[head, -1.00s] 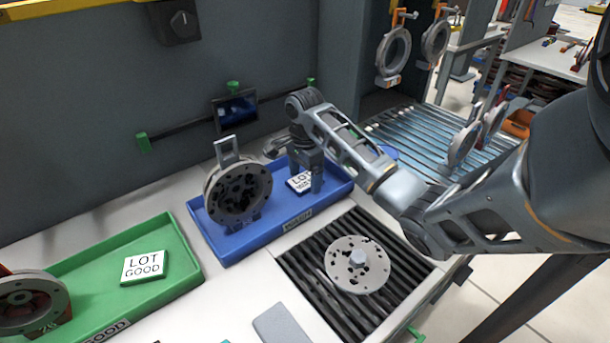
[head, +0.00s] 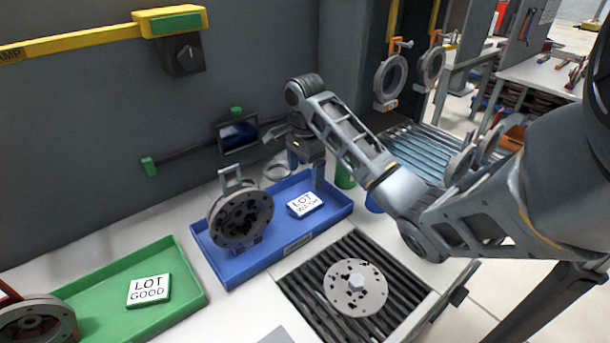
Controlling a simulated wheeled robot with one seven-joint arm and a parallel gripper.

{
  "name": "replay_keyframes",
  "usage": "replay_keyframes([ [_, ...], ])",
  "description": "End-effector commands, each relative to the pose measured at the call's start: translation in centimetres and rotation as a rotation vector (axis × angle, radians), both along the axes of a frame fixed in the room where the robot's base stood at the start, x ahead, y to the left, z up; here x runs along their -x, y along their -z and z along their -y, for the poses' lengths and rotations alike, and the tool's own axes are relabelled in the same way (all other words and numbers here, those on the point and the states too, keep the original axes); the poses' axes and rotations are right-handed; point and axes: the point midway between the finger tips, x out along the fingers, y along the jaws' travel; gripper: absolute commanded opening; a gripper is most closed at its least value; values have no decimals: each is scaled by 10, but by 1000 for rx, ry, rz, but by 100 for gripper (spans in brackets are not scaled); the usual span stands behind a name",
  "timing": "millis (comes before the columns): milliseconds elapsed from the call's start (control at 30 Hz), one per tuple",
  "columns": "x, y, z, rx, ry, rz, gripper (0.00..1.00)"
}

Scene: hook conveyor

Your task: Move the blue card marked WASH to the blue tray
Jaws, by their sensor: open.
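The blue card marked LOT WASH (head: 305,204) lies in the right part of the blue tray (head: 236,272), with its text facing up. My gripper (head: 306,180) is above the card, near the tray's back right, open and apart from it. A grey perforated disc (head: 241,218) on a stand is upright in the left part of the same tray.
A green tray (head: 95,312) with a LOT GOOD card (head: 149,290) is at the left. A flat perforated disc (head: 355,287) lies on a dark ribbed grate (head: 322,318) in front. Green (head: 345,177) and blue cups stand behind my arm. Rings hang from hooks (head: 390,80) at the back.

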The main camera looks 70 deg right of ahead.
Motion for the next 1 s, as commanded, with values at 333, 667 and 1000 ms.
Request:
replay_keyframes([
  [333, 0, -23, 0, 0, 0, 0, 93],
  [667, 0, -22, 0, 0, 0, 0, 93],
  [1000, 0, -22, 0, 0, 0, 0, 93],
])
